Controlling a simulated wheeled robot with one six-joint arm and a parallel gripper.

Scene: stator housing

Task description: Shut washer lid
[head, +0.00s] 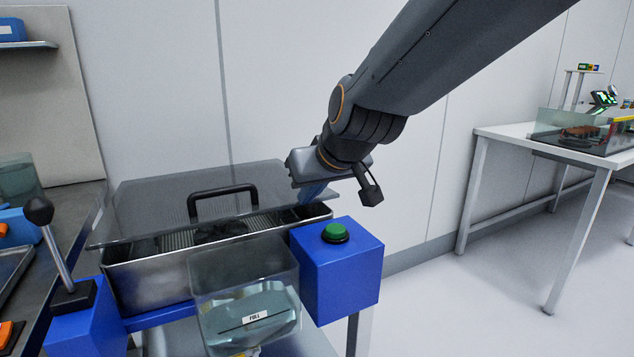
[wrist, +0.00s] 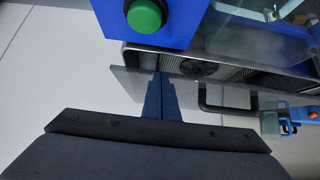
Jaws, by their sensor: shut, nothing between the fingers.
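The washer is a metal tub (head: 165,275) with a ribbed interior and a dark round part inside. Its smoky see-through lid (head: 150,205) with a black handle (head: 222,190) lies tilted over it, and a gap shows the interior along the front. My gripper (head: 314,196) points down at the lid's right end, its blue fingers closed together and empty. In the wrist view the fingertips (wrist: 161,76) overlap the lid's edge (wrist: 128,80), with the handle (wrist: 225,108) to their right. I cannot tell whether they touch the lid.
A blue box (head: 340,275) with a green button (head: 335,232) stands close at the tub's front right. A black-knobbed lever (head: 55,245) stands at left. A white table (head: 500,132) is far right, with open floor before it.

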